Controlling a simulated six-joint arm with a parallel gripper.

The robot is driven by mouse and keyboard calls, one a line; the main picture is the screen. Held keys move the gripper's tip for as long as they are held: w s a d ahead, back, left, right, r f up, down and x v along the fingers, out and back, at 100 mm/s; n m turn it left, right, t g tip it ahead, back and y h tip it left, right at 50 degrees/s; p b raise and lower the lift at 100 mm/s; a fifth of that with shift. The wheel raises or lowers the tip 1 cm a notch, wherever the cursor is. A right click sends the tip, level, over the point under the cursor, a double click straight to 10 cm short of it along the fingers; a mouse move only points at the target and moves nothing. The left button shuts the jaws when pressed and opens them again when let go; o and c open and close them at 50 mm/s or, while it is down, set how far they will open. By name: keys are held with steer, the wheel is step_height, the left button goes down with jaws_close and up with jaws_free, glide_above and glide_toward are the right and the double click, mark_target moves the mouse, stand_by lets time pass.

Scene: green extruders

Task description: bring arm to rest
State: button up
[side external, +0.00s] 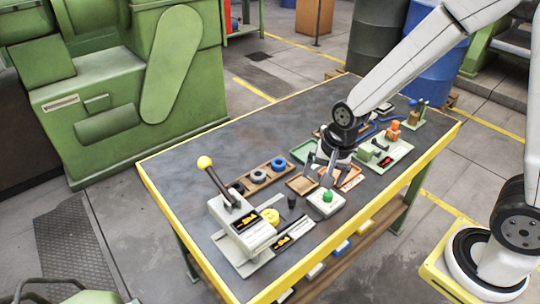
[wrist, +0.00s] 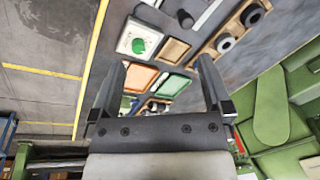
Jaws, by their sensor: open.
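My gripper (side external: 319,168) is above the grey-topped workbench (side external: 240,137), over the trays near its middle, pointing down. In the wrist view my gripper (wrist: 160,66) has its two dark fingers wide apart with nothing between them. A white box with a green button (side external: 327,197) sits on the bench just in front of the gripper; the green button also shows in the wrist view (wrist: 139,46). Small trays lie beneath and around the fingers, partly hidden by them in the side view.
A lever press (side external: 240,222) with a yellow-knobbed handle stands at the bench's front left. A green fixture (side external: 377,152) sits to the right. Blue and grey drums stand behind the bench. The bench's left back is bare.

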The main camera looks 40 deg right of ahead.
steer(key=s+d+r+n, duration=0.2)
steer(key=s+n, duration=0.4)
steer(key=n, duration=0.4)
steer(key=shift+s+d+h, duration=0.15)
steer(key=shift+d+h, duration=0.15)
steer(key=shift+d, duration=0.4)
